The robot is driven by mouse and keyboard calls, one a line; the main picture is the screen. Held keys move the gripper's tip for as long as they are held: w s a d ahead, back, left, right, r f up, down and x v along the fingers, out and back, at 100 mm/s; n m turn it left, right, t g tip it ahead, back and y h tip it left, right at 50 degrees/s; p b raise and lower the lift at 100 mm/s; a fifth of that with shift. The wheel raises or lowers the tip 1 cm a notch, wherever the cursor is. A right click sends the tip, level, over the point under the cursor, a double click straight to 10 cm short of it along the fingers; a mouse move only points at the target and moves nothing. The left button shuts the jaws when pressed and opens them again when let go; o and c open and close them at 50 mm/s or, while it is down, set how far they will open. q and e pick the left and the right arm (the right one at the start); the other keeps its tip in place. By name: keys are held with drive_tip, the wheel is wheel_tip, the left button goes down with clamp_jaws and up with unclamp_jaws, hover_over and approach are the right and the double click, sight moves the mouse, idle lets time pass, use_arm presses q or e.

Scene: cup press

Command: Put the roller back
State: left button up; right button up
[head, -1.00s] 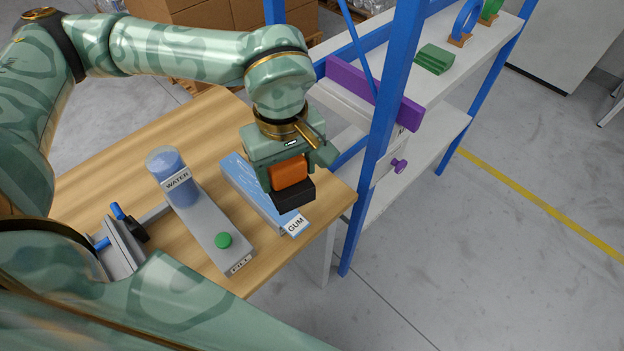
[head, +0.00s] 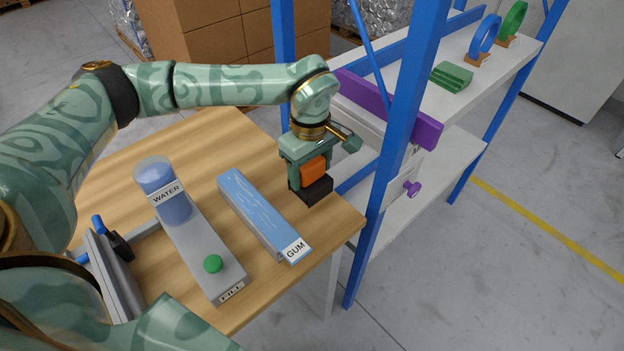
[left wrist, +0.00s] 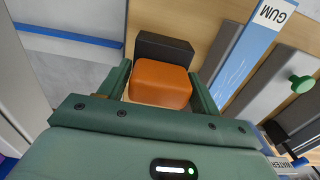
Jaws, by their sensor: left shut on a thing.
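My left gripper (head: 309,169) is shut on an orange block with a black block beneath it (head: 318,191). These two parts move as one held thing; I cannot tell for sure that it is the roller. In the left wrist view the orange part (left wrist: 160,86) sits between the green fingers, with the black part (left wrist: 164,47) beyond it. The held thing is over the table's far right corner, beyond and right of the blue GUM tray (head: 262,213). Whether it touches the wood is unclear. My right gripper is not in view.
The grey WATER unit (head: 195,250) with its blue tank and green button stands left of the GUM tray. A blue-handled device (head: 108,265) is at the table's left. The shelf's blue post (head: 385,180) and purple bar (head: 415,125) stand close on the right.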

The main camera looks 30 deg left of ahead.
sight(311, 183)
use_arm(q)
wheel_tip(311, 183, down, 4)
drive_tip(key=shift+w+r+b, duration=0.15)
drive_tip(key=shift+b, duration=0.5)
drive_tip(key=shift+r, duration=0.15)
drive_tip(key=shift+f, duration=0.45)
drive_tip(key=shift+c, duration=0.4)
drive_tip(key=shift+s+f, duration=0.2)
drive_tip(key=shift+c, duration=1.3)
drive_tip(key=o, duration=1)
drive_tip(key=shift+o, duration=1.1)
drive_tip(key=shift+w+f, duration=0.1)
drive_tip(key=shift+r, duration=0.2)
